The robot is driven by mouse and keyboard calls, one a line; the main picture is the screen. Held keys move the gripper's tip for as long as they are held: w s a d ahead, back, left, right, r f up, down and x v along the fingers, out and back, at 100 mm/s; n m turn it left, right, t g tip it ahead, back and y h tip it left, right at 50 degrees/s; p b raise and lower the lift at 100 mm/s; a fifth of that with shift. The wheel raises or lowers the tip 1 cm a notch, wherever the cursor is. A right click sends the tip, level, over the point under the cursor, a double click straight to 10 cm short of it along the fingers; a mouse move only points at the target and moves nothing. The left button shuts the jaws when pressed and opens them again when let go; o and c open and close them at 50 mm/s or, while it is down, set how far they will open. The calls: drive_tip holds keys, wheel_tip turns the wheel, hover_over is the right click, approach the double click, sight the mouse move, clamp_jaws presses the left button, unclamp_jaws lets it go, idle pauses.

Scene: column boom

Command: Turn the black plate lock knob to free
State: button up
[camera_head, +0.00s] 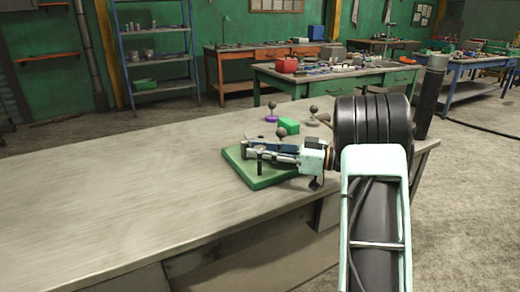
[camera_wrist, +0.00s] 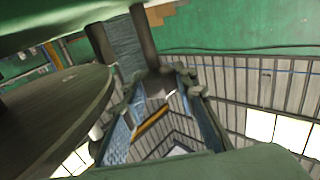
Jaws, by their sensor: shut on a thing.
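A green base plate (camera_head: 256,178) lies on the near bench, with a short black post (camera_head: 260,162) upright on it. My gripper (camera_head: 284,152) reaches in from the right, low over the plate, beside a blue bar. In the wrist view my gripper (camera_wrist: 163,98) is shut on a dark rounded part (camera_wrist: 158,82), which looks like the black plate lock knob. In the head view the fingers and fixture hide the knob, and its turn position cannot be told.
On the bench behind the plate are a green block (camera_head: 288,125), a purple piece (camera_head: 271,118) and several dark ball-topped pieces. The left of the bench (camera_head: 110,195) is clear. Work tables and a blue shelf (camera_head: 157,55) stand farther back.

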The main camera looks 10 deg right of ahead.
drive_tip(key=o, duration=1.2)
drive_tip(key=shift+c, duration=0.2)
drive_tip(key=v, duration=1.2)
